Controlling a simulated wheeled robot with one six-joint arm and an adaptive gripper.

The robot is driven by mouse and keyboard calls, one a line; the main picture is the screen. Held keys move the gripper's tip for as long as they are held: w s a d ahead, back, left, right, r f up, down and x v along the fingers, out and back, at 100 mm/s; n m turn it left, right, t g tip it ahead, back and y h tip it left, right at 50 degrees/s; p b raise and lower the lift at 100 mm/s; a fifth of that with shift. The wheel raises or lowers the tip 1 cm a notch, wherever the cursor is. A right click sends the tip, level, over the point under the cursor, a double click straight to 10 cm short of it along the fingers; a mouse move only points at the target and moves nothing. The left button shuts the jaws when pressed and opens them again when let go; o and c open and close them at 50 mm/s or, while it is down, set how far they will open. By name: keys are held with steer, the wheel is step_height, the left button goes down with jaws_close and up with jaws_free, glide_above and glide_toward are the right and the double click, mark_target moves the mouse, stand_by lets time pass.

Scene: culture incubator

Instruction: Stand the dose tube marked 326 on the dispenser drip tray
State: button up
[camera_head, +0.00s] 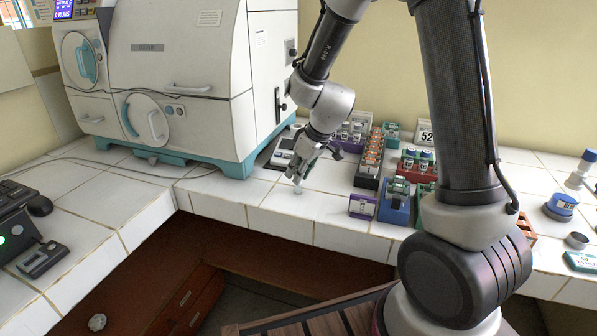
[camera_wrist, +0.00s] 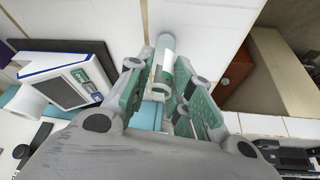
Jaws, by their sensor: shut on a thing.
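My gripper (camera_head: 302,176) is low over the front part of the white tiled counter. It is shut on a small pale tube (camera_head: 297,188), which points down toward the tiles; I cannot tell whether it touches them. In the wrist view the tube (camera_wrist: 163,58) lies between the green-padded fingers (camera_wrist: 160,80), with a white and grey-green body. No number on it is readable. A small white device with a display (camera_head: 284,149) and dark base stands just behind my gripper; it also shows in the wrist view (camera_wrist: 65,84). I cannot tell whether it is the dispenser; no drip tray is clearly identifiable.
A large white incubator (camera_head: 180,95) on a teal base stands left of my gripper. Coloured racks with vials, including a black rack (camera_head: 368,160), a red rack (camera_head: 416,168) and a blue holder (camera_head: 395,205), stand to the right. The counter's front edge (camera_head: 300,226) is close.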

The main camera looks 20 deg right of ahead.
steer(key=o, duration=0.4)
steer(key=shift+f, duration=0.15)
steer(key=shift+c, duration=0.2)
steer(key=o, duration=0.4)
